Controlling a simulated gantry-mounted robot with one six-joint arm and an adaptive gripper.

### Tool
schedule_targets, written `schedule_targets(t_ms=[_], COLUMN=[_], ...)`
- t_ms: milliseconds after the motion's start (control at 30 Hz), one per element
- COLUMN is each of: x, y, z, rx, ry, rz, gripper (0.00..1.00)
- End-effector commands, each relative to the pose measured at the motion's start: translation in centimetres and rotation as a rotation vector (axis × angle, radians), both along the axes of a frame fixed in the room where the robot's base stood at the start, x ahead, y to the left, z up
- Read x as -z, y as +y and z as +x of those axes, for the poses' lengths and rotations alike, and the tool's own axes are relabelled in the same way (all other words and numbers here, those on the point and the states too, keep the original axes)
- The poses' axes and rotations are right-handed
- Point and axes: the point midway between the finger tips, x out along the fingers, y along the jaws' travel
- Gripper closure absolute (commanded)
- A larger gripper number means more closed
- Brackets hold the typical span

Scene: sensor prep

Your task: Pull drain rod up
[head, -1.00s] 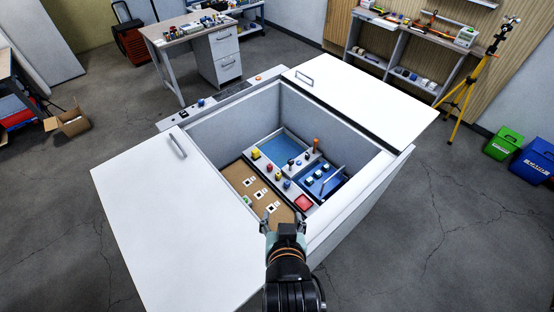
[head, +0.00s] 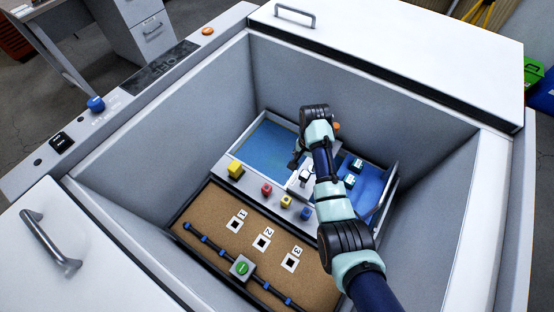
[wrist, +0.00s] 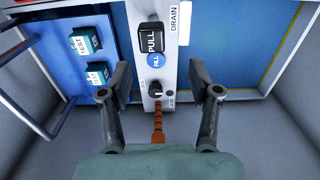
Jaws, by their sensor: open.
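A black block marked PULL (wrist: 151,38) stands on the light panel beside the word DRAIN in the wrist view. In the head view a small dark-and-white block (head: 305,175) appears to be it. My gripper (wrist: 161,68) is open and empty, its fingers apart on either side of the panel strip. The PULL block lies ahead of the fingertips, not between them. In the head view my gripper (head: 296,161) is low in the open bin, partly hidden by my arm. I cannot see a rod shaft below the block.
A blue FILL button (wrist: 156,60), a black knob (wrist: 154,88) and a ribbed orange-brown handle (wrist: 158,122) line the panel. Bin walls (head: 190,125) enclose the panel; a brown board (head: 215,211) lies left.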

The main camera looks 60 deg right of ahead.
Motion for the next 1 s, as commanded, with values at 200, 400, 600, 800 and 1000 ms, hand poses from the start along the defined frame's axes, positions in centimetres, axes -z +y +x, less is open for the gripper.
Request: schedule_targets(t_ms=[200,400,600,800,1000], x=[1.0,5.0,7.5,7.8,7.7], y=[0.0,0.0,0.0,0.0,0.0], z=[-0.1,-0.1,0.0,0.0,0.0], rx=[0.003,0.002,0.001,0.000,0.000], ry=[0.004,0.003,0.002,0.002,0.002], rz=[0.005,0.004,0.002,0.002,0.002], gripper=[0.38,0.38,0.38,0.38,0.51])
